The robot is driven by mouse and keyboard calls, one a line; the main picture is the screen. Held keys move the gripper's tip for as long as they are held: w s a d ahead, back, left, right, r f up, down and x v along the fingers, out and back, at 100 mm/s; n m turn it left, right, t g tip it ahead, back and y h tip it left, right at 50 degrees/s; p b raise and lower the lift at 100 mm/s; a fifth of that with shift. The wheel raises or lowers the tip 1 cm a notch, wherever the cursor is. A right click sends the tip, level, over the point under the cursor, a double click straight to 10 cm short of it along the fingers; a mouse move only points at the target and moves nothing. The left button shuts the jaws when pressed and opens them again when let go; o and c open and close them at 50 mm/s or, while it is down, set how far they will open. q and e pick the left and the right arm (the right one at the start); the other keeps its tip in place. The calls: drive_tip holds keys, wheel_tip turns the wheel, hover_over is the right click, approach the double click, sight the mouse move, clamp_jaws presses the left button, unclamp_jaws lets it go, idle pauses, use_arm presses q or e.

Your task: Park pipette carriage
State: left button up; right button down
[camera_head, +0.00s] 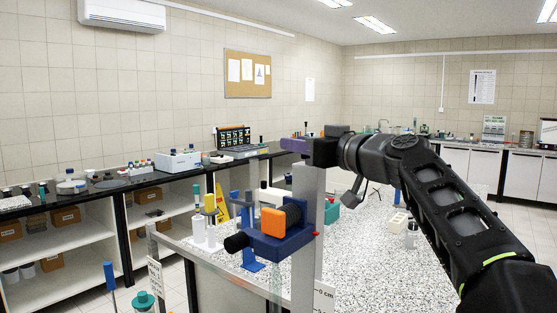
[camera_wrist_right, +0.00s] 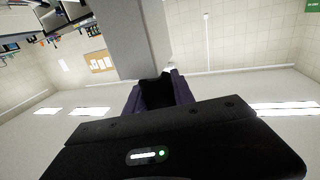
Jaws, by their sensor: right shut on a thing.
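A grey upright post (camera_head: 306,230) stands at the near edge of the speckled bench. A blue carriage block (camera_head: 284,246) with an orange part and black round knobs sits partway up the post. Which block is the pipette carriage I cannot tell. My left gripper is not in view.
The speckled bench (camera_head: 385,270) is mostly clear right of the post. Shelves and a black counter line the left wall.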

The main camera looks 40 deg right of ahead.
drive_tip(key=s+d+b, duration=0.2)
drive_tip(key=s+b, duration=0.1)
drive_tip(key=s, duration=0.5)
drive_tip(key=shift+s+d+b, duration=0.2)
drive_tip(key=shift+d+b, duration=0.05)
drive_tip(key=shift+b, duration=0.05)
drive_tip(key=c, duration=1.5)
unclamp_jaws()
drive_tip(key=shift+o, duration=1.3)
drive_tip(key=shift+s+d, duration=0.1)
drive_tip(key=shift+s, duration=0.15)
drive_tip(key=shift+o, duration=0.9)
drive_tip(key=shift+w, duration=0.15)
drive_tip(key=s+b, duration=0.2)
drive_tip(key=s, duration=0.6)
drive_tip(key=shift+w, duration=0.1)
